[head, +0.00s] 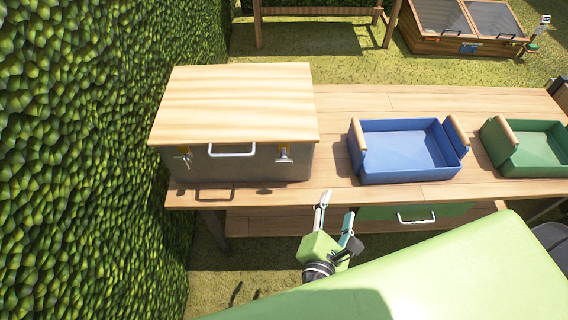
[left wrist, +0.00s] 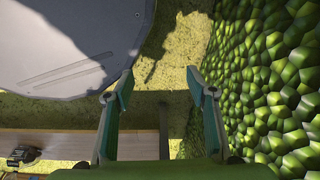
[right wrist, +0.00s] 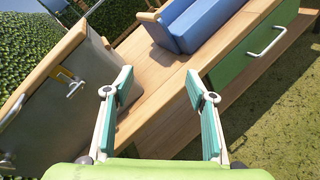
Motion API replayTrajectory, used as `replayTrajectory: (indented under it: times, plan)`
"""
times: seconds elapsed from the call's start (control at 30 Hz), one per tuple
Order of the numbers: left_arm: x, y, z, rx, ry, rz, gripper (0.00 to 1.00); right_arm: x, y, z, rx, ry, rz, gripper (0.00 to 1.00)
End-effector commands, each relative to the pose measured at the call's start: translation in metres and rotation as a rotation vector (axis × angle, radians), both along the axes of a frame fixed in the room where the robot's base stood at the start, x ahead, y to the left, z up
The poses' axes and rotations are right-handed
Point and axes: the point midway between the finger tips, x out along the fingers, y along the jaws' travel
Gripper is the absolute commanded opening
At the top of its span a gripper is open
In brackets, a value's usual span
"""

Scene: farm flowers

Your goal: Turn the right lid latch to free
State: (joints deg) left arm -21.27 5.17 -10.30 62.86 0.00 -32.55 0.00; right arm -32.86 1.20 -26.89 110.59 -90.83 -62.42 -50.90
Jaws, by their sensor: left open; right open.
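A grey metal chest (head: 240,168) with a closed wooden lid (head: 236,100) stands on the left of the table. The right lid latch (head: 284,158) is a small metal piece below a yellow tab on the chest's front. A latch also shows at the left in the right wrist view (right wrist: 72,86). The left latch (head: 184,161) sits on the same front, with a handle (head: 231,152) between. My right gripper (head: 337,212) is open and empty, below and right of the right latch, apart from it. My left gripper (left wrist: 163,84) is open and empty, outside the head view.
A blue tray (head: 410,176) and a green tray (head: 534,166) stand right of the chest on the wooden table (head: 334,150). A green drawer with a handle (head: 416,219) is under the tabletop. A leafy hedge (head: 90,160) closes the left side.

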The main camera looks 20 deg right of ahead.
Motion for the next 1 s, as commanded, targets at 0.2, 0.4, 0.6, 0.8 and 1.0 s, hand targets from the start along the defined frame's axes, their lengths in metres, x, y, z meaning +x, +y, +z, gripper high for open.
replayTrajectory:
  times: [0.2,0.4,0.6,0.8,1.0]
  plan:
    - [-0.069,0.013,-0.048,0.007,0.044,-0.009,0.51,0.015,0.080,0.021,-0.454,0.050,0.312,0.51]
    - [-0.098,0.019,-0.061,0.009,0.055,-0.013,0.51,0.016,0.123,0.028,-0.663,0.054,0.443,0.51]
    - [-0.102,0.020,-0.059,0.009,0.056,-0.013,0.51,0.030,0.124,0.031,-0.692,0.053,0.455,0.51]
    - [-0.102,0.020,-0.052,0.010,0.056,-0.013,0.51,0.068,0.113,0.033,-0.690,0.051,0.452,0.51]
    - [-0.102,0.020,-0.045,0.010,0.056,-0.013,0.51,0.109,0.101,0.032,-0.689,0.051,0.452,0.51]
